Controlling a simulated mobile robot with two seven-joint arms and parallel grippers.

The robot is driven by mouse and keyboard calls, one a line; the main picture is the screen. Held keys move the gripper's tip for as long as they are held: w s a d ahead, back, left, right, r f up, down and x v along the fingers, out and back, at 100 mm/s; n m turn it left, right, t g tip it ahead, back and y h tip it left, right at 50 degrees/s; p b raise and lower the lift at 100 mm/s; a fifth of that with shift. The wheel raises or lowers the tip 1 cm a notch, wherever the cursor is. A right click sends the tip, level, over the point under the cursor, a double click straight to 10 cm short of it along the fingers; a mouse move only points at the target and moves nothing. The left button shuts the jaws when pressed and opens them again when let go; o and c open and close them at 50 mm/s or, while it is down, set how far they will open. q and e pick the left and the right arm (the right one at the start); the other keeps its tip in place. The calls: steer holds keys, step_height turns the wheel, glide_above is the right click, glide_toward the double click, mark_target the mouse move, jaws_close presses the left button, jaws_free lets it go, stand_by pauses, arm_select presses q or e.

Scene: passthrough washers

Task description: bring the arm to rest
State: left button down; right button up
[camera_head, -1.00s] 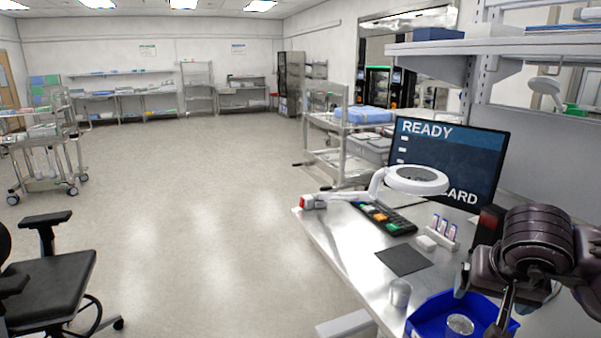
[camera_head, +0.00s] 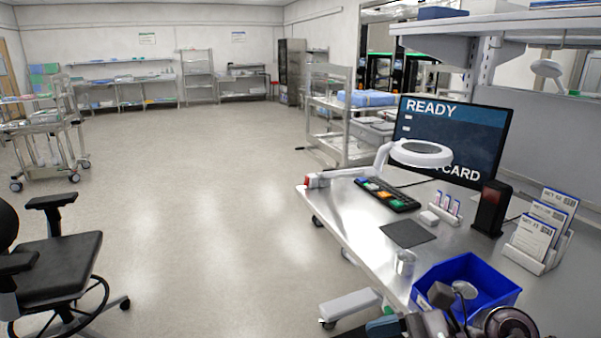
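My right arm shows at the bottom right edge, in front of the steel bench (camera_head: 345,215). Its gripper (camera_head: 452,300) overlaps the near side of the blue bin (camera_head: 495,280) in the picture. The fingers are small and partly cut off, so I cannot tell whether they are open or shut. A small pale round shape beside them is unclear. My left gripper is not in view.
The bench holds a ring magnifier lamp (camera_head: 420,153), a monitor (camera_head: 470,135), a button panel (camera_head: 387,194), a dark mat (camera_head: 407,234), a clear cup (camera_head: 404,262), a dark scanner-like box (camera_head: 490,208) and a card rack (camera_head: 540,250). A chair (camera_head: 55,265) stands left; the floor between is clear.

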steer(key=w+d+f+n+t+h+b, duration=0.1)
steer(key=d+f+n+t+h, duration=0.15)
steer(key=f+n+t, duration=0.65)
steer(key=w+d+n+t+h+b, duration=0.1)
steer(key=d+n+t+h, duration=0.2)
steer(key=n, duration=1.2)
steer(key=w+d+f+n+t+h+b, duration=0.15)
steer(key=d+f+n+t, duration=0.35)
steer(key=n, duration=0.6)
steer(key=s+d+f+m+g+h, duration=0.1)
steer(key=s+f+m+g+h, duration=0.1)
steer(key=s+f+m, duration=0.2)
steer(key=s+d+f+m+g+h+b, duration=0.1)
steer(key=s+d+f+m+g+h, duration=0.1)
steer(key=f+m, duration=0.5)
steer(key=s+d+f+m+g+h+b, duration=0.1)
steer(key=s+f+m+g+h, duration=0.1)
steer(key=s+f+m, duration=0.4)
step_height(320, 180, down, 4)
steer(key=shift+d+g+h, duration=0.3)
steer(key=shift+h, duration=0.6)
steer(key=shift+w, duration=0.1)
